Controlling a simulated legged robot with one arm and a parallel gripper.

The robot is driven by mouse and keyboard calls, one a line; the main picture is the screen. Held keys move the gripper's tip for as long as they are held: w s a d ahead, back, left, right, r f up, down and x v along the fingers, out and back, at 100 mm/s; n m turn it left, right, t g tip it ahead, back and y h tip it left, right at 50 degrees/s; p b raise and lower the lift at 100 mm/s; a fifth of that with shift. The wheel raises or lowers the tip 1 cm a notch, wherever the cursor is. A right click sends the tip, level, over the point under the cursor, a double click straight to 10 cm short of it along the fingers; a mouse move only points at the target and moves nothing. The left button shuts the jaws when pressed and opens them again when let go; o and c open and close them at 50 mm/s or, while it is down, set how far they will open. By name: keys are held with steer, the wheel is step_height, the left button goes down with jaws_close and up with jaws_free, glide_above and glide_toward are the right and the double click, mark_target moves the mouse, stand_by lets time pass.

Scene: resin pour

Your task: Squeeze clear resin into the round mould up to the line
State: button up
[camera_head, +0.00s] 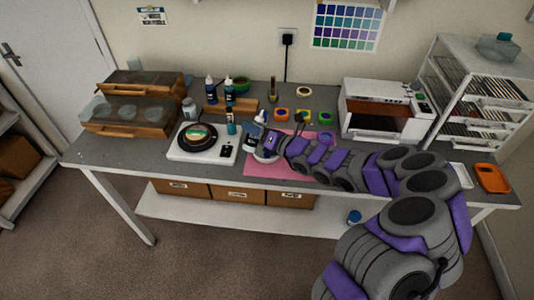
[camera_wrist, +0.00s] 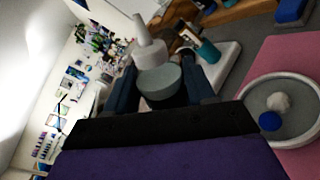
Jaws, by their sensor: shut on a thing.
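My gripper (camera_head: 263,137) is shut on a pale bottle (camera_wrist: 158,80) with a white nozzle, held between two dark fingers in the wrist view. The nozzle (camera_wrist: 142,30) points away from the palm. In the head view, part of the bottle (camera_head: 262,116) shows just above my gripper. A round, pale-rimmed mould (camera_wrist: 244,121) lies on the pink mat (camera_wrist: 285,55), to the right of the bottle in the wrist view. A white lump and a blue ball lie inside it. My gripper partly covers the mould in the head view. The fill line cannot be made out.
A white turntable-like device (camera_head: 225,157) with a dark disc stands left of the mat. Small bottles (camera_head: 210,90) stand on a wooden rack behind. Coloured pots (camera_head: 281,115) line the mat's back edge. A white oven (camera_head: 385,108) and rack (camera_head: 470,85) stand right.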

steer(key=shift+r+n+b, duration=0.2)
steer(key=shift+n+b, duration=1.3)
steer(key=shift+b, duration=0.7)
steer(key=shift+r+n, duration=0.25)
steer(key=shift+n, duration=0.05)
steer(key=shift+r+n, duration=0.1)
steer(key=shift+n, duration=0.2)
steer(key=shift+d, duration=0.1)
